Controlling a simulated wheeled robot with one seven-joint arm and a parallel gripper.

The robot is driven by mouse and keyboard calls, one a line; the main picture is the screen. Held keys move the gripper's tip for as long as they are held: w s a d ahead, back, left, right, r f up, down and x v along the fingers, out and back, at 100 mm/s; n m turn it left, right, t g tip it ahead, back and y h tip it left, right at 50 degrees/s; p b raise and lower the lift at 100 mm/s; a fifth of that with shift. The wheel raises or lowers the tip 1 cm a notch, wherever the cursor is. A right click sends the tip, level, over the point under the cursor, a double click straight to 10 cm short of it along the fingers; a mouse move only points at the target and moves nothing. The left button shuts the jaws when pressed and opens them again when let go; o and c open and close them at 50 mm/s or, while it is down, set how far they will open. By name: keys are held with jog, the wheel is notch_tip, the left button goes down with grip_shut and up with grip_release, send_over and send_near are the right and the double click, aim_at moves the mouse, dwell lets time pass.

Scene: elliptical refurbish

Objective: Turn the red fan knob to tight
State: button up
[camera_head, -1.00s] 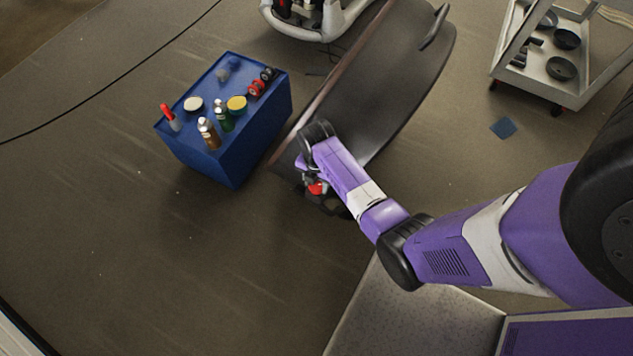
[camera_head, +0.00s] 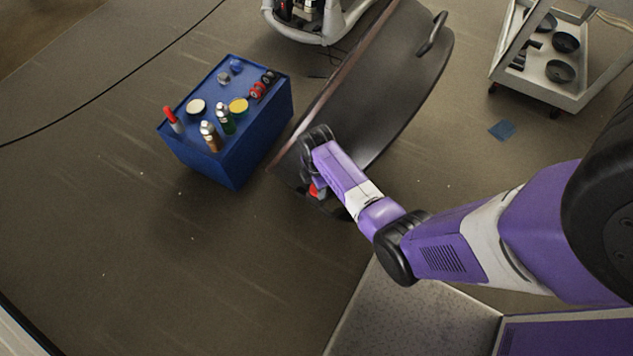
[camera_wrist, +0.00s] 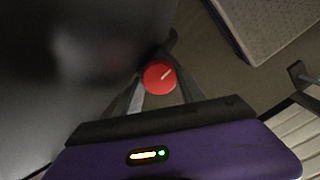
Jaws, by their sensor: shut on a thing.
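In the head view the knob (camera_head: 315,191) is a small red patch at the near end of the big dark elliptical machine (camera_head: 385,80), partly hidden by my arm. Any tight marking beside the knob cannot be made out.
A blue cabinet (camera_head: 262,127) with bottles and tins on top stands left of the machine. A grey cart (camera_head: 580,92) with black round parts stands at the upper right. A blue square (camera_head: 502,130) lies on the floor. The floor at lower left is clear.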

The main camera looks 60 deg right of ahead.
dwell(0.4)
jog(key=o, duration=1.4)
jog(key=shift+c, duration=0.2)
jog(key=shift+r, duration=3.95)
jog(key=shift+f, duration=0.1)
